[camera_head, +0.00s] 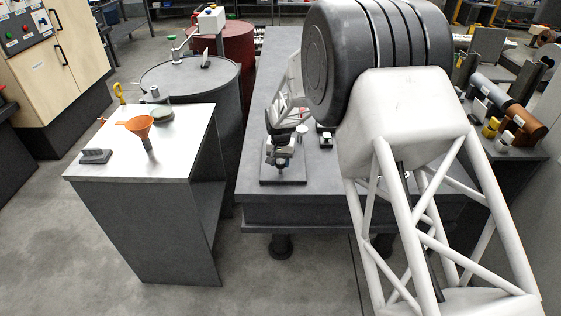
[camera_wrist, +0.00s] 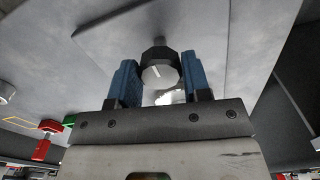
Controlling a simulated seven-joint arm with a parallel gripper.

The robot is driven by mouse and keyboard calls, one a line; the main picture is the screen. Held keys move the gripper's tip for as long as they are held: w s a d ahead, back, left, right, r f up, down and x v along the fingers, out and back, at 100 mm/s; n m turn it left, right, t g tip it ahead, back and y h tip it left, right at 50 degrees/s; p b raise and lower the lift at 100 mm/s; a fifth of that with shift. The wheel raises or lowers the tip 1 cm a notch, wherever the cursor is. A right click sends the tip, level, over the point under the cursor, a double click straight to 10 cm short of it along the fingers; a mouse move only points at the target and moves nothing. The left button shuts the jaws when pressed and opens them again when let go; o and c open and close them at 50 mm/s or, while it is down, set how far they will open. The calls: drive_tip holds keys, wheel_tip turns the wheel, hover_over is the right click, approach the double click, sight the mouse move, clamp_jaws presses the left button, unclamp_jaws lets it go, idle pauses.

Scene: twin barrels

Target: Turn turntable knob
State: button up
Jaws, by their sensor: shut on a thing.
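The turntable knob (camera_wrist: 158,68) is a dark faceted knob with a round grey face and a pale mark, seen in the wrist view. My gripper (camera_wrist: 158,62) has blue fingers, one on each side of the knob, and is shut on it. In the head view my gripper (camera_head: 282,141) points down over a small square plate (camera_head: 272,179) on the dark grey bench. The knob is hard to make out there, as my gripper covers it.
My large arm links fill the right of the head view. A white-topped cabinet (camera_head: 110,172) stands left of the bench (camera_head: 340,178), with an orange funnel (camera_head: 139,124) and small parts on it. A grey barrel (camera_head: 190,76) and a red barrel (camera_head: 237,45) stand behind.

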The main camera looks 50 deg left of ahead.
sight(281, 161)
idle(0.4)
drive_tip(key=o, duration=0.9)
drive_tip(key=shift+o, duration=0.2)
drive_tip(key=shift+r, duration=0.1)
drive_tip(key=shift+r, duration=3.85)
